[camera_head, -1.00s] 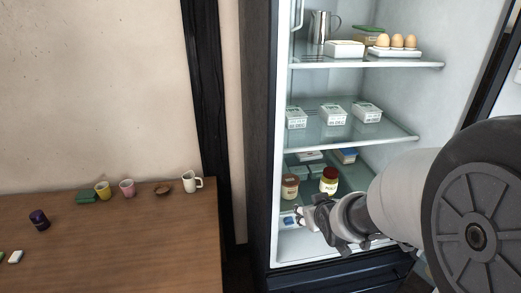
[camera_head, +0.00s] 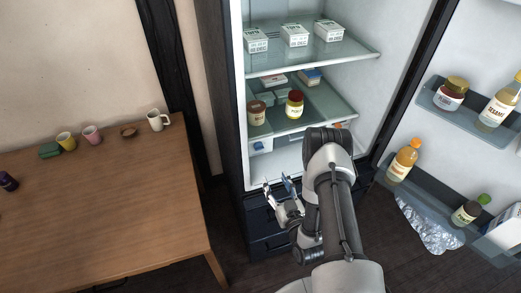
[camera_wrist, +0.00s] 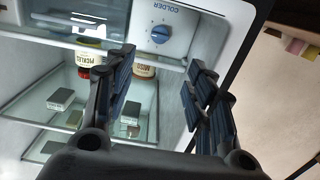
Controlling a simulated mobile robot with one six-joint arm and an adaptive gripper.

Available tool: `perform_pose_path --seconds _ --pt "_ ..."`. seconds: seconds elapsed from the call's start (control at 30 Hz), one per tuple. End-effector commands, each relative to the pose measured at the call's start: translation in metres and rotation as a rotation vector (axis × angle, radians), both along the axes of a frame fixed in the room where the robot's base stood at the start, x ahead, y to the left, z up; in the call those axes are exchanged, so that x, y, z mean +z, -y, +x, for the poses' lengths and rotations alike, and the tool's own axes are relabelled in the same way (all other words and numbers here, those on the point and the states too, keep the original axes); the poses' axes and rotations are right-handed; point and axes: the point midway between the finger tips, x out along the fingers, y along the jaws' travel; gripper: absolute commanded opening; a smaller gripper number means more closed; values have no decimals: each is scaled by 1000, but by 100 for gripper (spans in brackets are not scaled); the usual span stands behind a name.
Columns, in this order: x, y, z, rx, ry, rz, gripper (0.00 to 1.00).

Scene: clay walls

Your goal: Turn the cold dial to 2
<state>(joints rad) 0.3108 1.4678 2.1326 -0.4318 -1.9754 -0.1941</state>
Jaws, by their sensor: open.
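The cold dial (camera_wrist: 160,34) is a round blue knob on a white panel inside the fridge, with the word COLDER and small marks around it. Its numbers are too small to read. In the head view the dial (camera_head: 259,146) is a small blue spot below the jar shelf, at the left. My gripper (camera_head: 278,184) is open and empty, in front of the fridge and lower in the picture than the dial. In the wrist view the gripper's fingers (camera_wrist: 160,68) are spread, with the dial beyond the gap between them and apart from them.
Two jars, one brown-lidded (camera_head: 256,113) and one red-lidded (camera_head: 295,104), stand on the glass shelf (camera_head: 325,108) above the dial. The open fridge door (camera_head: 455,55) with bottles is at right. A wooden table (camera_head: 110,205) with cups is at left.

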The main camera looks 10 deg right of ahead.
Motion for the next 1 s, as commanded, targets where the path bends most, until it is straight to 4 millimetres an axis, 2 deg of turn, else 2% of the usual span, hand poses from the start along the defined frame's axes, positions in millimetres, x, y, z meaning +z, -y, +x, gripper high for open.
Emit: perform_pose_path --seconds 0.13,0.27,0.7,0.9,1.0 --pt "-2 0 -2 -5 18 8 50" --pt "-2 -2 15 -3 22 7 50" --pt "-3 -9 110 -4 23 7 50" --pt "-3 -12 145 -5 20 9 50" --pt "-3 -13 157 -6 18 9 50"
